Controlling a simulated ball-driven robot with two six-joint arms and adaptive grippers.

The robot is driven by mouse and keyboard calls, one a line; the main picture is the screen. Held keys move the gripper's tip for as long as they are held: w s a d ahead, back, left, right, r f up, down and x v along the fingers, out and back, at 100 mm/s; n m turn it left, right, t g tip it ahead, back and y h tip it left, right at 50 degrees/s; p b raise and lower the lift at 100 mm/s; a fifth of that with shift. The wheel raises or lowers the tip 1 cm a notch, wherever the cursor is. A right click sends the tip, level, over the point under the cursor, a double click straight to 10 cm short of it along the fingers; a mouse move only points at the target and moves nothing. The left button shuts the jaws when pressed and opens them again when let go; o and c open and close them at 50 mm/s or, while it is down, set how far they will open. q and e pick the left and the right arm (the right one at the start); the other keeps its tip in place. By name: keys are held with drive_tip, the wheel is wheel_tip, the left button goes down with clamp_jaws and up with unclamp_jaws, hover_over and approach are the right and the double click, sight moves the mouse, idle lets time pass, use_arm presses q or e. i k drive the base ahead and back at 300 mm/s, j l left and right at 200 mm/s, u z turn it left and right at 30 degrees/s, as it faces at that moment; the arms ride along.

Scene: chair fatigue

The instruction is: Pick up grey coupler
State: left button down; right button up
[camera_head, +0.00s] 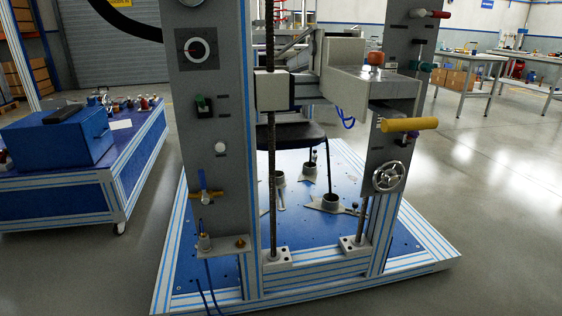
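A small grey fitting (204,242) stands upright on the little grey shelf (228,246) low on the left post of the test rig. It looks like a coupler, but it is too small to be sure that it is the grey coupler. A brass-coloured fitting (240,243) is to its right on the same shelf. Blue hoses (207,285) hang below the shelf. Neither of my grippers is in view, and nothing in view touches the fittings.
The chair rig stands on a blue base (300,225) with a black seat (290,133) between its posts. A blue cart (128,165) with a toolbox (58,138) is at left. Floor is clear at right.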

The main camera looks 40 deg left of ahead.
sight(205, 239)
drive_tip(key=k+u, duration=0.15)
drive_tip(key=u, duration=1.55)
